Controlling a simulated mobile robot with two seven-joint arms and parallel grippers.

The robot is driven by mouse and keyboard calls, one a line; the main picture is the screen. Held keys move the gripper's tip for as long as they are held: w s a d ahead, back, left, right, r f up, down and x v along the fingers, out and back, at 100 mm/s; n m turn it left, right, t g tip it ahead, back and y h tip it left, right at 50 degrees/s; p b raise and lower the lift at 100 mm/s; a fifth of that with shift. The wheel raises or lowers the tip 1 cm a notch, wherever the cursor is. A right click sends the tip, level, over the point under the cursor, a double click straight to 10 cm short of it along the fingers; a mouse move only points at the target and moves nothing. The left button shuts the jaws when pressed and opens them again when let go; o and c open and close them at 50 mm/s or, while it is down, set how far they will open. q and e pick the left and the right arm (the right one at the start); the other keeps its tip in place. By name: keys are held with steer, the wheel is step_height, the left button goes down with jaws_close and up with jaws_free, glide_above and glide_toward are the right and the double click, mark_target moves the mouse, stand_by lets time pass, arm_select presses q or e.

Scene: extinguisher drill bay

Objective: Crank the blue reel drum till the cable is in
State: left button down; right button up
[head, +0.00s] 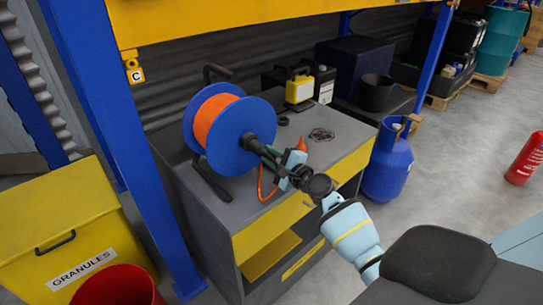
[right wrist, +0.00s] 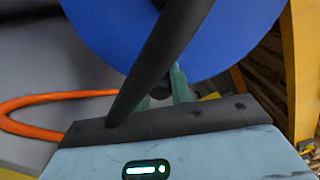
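The blue reel drum (head: 240,137) stands on a grey-topped bench, with orange cable (head: 212,118) wound on it. The black crank handle (head: 254,145) sticks out from the drum's face. My right gripper (head: 271,156) is at the handle, its green fingers (right wrist: 165,88) either side of a dark part of it and seemingly closed on it. The fingertip contact is partly hidden. My left gripper is out of view.
A yellow granules bin (head: 60,225) and blue post (head: 105,100) are left.

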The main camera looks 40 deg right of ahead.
steer(key=o, duration=0.4)
steer(key=shift+o, duration=0.2)
steer(key=shift+s+d+p, duration=0.15)
steer(key=shift+s+d, duration=0.05)
steer(key=shift+s, duration=1.75)
steer(key=shift+s+d+p, duration=0.15)
steer(key=shift+s, duration=1.8)
